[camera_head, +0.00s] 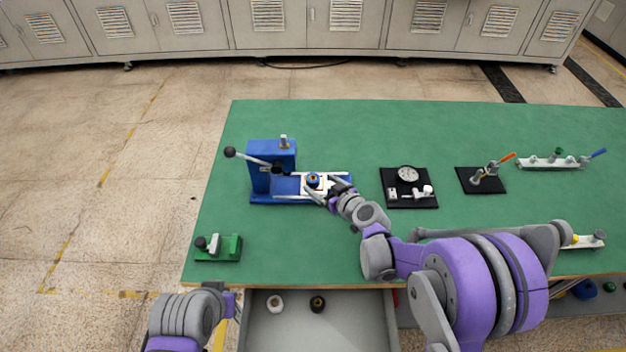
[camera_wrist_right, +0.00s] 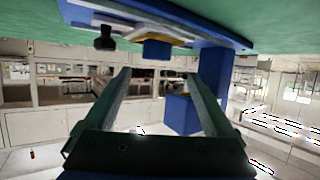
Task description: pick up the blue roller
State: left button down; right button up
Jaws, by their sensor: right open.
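A small blue round piece with a dark and orange middle, which looks like the blue roller (camera_head: 313,179), sits on a white, yellow-edged plate on the base of the blue lever press (camera_head: 259,178). In the right wrist view a blue piece (camera_wrist_right: 155,50) below the plate's edge appears to be the same one, seen upside down. My right gripper (camera_head: 326,189) is open, with its fingers just right of and in front of the roller. Its two fingers (camera_wrist_right: 162,85) are apart with nothing clearly held. My left arm shows at bottom left; its jaws cannot be seen.
The press lever with a black knob (camera_head: 230,152) reaches out left. A dial gauge on a black plate (camera_head: 408,187) stands right of my gripper. A green clamp (camera_head: 218,247) is at front left. An open drawer (camera_head: 345,325) holds two round parts. The table's back is clear.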

aim_at(312, 177)
jog(key=shift+d+f+x, duration=0.1)
jog(key=shift+d+x, duration=0.05)
jog(key=shift+x, duration=1.25)
jog(key=shift+d+f+x, duration=0.1)
jog(key=shift+d+x, duration=0.1)
jog(key=shift+x, duration=1.15)
grip_shut()
jog(key=shift+r, duration=0.1)
